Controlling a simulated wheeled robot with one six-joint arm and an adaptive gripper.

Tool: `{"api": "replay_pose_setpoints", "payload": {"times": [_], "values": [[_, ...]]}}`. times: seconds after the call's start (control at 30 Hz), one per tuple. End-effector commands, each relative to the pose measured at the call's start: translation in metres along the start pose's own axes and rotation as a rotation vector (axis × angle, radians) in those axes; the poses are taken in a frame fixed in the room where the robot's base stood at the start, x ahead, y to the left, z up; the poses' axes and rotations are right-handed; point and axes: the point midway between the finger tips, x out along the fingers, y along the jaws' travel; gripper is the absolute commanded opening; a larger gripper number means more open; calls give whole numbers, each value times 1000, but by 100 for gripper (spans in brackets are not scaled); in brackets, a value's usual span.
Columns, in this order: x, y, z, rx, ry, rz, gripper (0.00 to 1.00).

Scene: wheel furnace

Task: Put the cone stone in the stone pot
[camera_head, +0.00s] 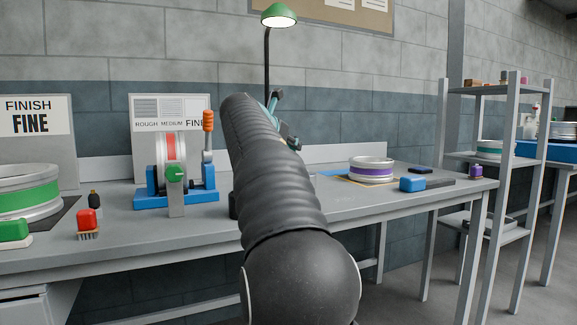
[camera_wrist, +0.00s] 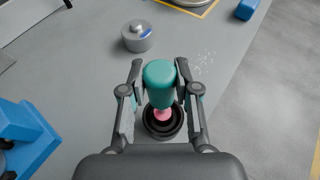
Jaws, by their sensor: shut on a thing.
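The cone stone (camera_wrist: 162,111) shows pink at the lower end of a thick teal body (camera_wrist: 160,78) in the wrist view. My gripper (camera_wrist: 160,74) is shut on the teal body, with one finger on each side. The stone pot (camera_wrist: 162,130) is a round black cup below the pink end. The pink end overlaps the pot's opening; I cannot tell how deep it reaches. In the head view my arm hides most of the gripper, and a bit of teal shows beside it. A dark edge of the pot (camera_head: 233,206) shows left of my arm.
A grey lidded container (camera_wrist: 137,38) stands beyond the pot. A blue stand with a wheel (camera_head: 168,165) and an orange-handled lever (camera_head: 208,125) is left of my arm. A purple-banded wheel (camera_head: 371,172) and a blue block (camera_head: 412,184) lie to the right. A green lamp (camera_head: 278,15) rises behind.

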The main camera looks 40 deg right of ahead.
Motion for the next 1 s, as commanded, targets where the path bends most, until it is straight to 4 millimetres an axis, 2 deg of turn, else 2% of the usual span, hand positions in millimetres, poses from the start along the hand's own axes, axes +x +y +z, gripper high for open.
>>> {"api": "replay_pose_setpoints", "payload": {"times": [0.23, 0.47, 0.5, 0.57, 0.6, 0.87, 1.0], "values": [[12, -1, -31, -2, 0, 0, 0], [12, -1, -31, -1, -1, -1, 0], [12, -1, -32, -1, 0, -1, 38], [12, -1, -32, -1, 0, -1, 53], [12, -1, -32, -1, 0, -1, 56], [12, 0, -32, -1, 0, 0, 56], [4, 0, -31, -1, 0, 2, 56]]}}
